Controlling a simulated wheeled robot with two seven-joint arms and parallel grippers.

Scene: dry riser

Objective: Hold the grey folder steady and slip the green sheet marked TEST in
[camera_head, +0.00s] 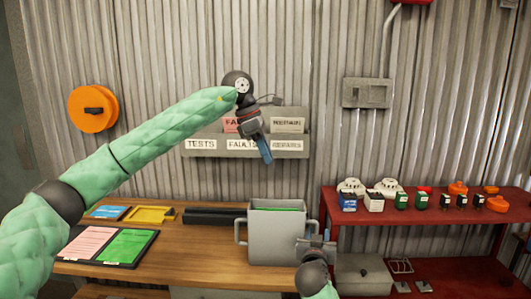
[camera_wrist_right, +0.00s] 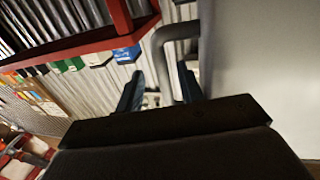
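The grey folder (camera_head: 272,239), box-shaped with a handle on each side, stands upright on the wooden bench. A green edge (camera_head: 278,209) shows inside its open top; I cannot read any marking on it. Another green sheet (camera_head: 125,245) lies flat in a black tray at the left; its print is too small to read. My left gripper (camera_head: 264,151) is raised above the folder, blue fingers pointing down, apart from it; no sheet shows in it. My right gripper (camera_head: 316,245) is at the folder's right handle. In the right wrist view its fingers (camera_wrist_right: 159,92) are apart, with the grey handle (camera_wrist_right: 160,62) between them.
A wall rack (camera_head: 205,152) with labelled pockets hangs behind my left gripper. A pink sheet (camera_head: 88,243), a yellow tray (camera_head: 151,214) and a black bar-shaped thing (camera_head: 213,216) are on the bench. A red shelf (camera_head: 430,212) with several small devices stands at the right.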

